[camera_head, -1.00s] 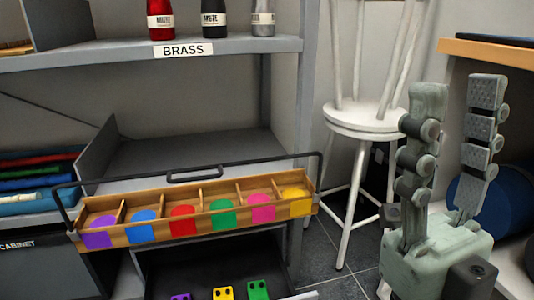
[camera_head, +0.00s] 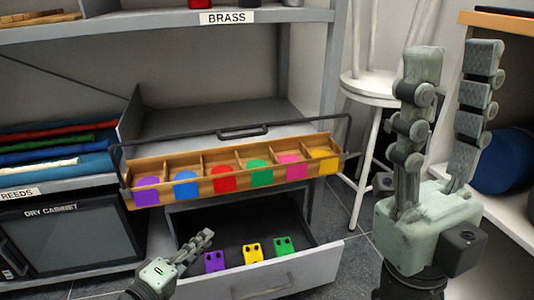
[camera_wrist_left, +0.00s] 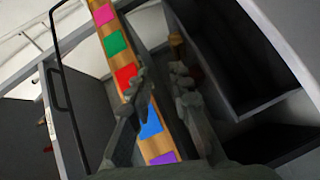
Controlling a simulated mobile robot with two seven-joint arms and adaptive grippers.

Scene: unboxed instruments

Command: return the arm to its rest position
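My left gripper (camera_head: 208,238) is low at the left end of the open drawer (camera_head: 275,277) in the head view, pointing up and right. In the left wrist view its two fingers (camera_wrist_left: 160,75) stand apart with nothing between them, in front of the wooden tray. My right gripper (camera_head: 455,62) is upright on the right of the head view, its two fingers wide apart and empty.
A wooden tray (camera_head: 210,170) with colour-marked compartments and a black handle hangs above the drawer. Purple, yellow and green blocks (camera_head: 252,253) lie in the drawer. A white stool (camera_head: 372,88) stands behind. A dry cabinet (camera_head: 65,245) is at left.

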